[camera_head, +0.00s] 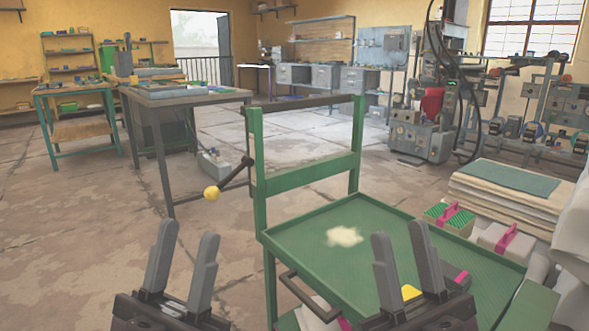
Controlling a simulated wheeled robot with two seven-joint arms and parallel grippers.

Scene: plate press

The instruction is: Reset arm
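My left gripper (183,268) is at the lower left, its two grey fingers pointing up and spread apart with nothing between them. My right gripper (401,262) is at the lower middle right, in front of the green press table in this view. Its fingers are also apart and I see nothing held between them. A pale patch (345,236) lies on the green top. A yellow piece (410,292) shows partly behind the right gripper.
A stack of boards or sheets (500,200) and boxes with pink straps (506,239) stand at the right. A grey workbench (185,95) is behind at the left. A large machine (425,130) stands at the back right. Open floor (80,240) lies at the left.

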